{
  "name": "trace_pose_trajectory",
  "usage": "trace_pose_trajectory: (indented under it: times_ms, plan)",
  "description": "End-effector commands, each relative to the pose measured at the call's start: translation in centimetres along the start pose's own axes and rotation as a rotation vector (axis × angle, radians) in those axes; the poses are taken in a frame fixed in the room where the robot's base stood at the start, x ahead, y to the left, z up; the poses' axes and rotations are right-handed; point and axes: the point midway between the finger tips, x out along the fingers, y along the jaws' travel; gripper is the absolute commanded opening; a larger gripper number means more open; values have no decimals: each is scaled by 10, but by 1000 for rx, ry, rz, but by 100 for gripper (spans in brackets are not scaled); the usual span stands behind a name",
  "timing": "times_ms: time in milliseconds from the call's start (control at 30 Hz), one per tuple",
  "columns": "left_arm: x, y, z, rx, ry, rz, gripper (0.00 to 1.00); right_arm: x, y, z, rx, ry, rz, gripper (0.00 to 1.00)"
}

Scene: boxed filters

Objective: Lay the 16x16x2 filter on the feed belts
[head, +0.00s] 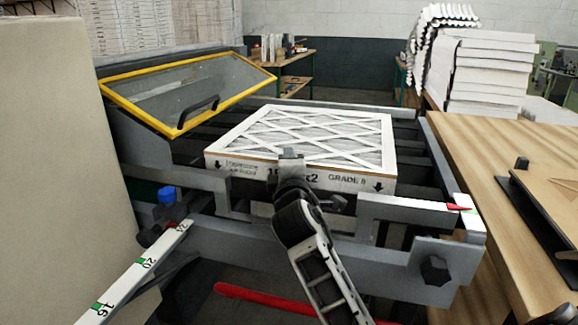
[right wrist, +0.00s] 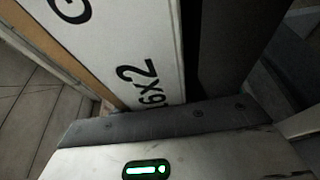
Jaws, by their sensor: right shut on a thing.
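The 16x16x2 filter (head: 318,135) has a white lattice face and a printed edge with "GRADE 8" and black arrows. It lies about level over the dark feed belts (head: 407,175), behind the machine's front rail. I cannot tell whether its whole underside touches the belts. My right gripper (head: 291,168) is shut on the middle of the filter's near edge and hides part of the size print. In the right wrist view the printed edge of the filter (right wrist: 150,75) runs up from my gripper. My left gripper is not in view.
A yellow-framed clear guard (head: 190,90) with a black handle stands raised at the belts' left. A numbered scale bar (head: 140,268) juts out front left. A wooden table (head: 520,160) is at right, with stacked filters (head: 490,75) behind. A tan panel (head: 45,170) blocks the left.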

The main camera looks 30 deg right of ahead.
Motion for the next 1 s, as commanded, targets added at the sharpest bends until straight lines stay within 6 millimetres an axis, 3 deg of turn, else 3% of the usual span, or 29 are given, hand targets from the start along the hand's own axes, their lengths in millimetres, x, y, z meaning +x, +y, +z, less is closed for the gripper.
trace_pose_trajectory:
  times_ms: [300,333,367,700,867,1000]
  plan:
    - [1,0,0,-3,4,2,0,0,-7,0,0,1,1,12]
    - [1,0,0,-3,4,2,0,0,-8,0,1,0,-4,46]
    - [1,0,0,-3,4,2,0,0,-9,0,1,0,-4,50]
    - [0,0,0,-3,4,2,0,0,-12,-1,0,0,-13,50]
    - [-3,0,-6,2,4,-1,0,0,3,-1,1,1,-12,50]
    - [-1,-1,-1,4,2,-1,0,-28,-1,-1,1,3,-12,50]
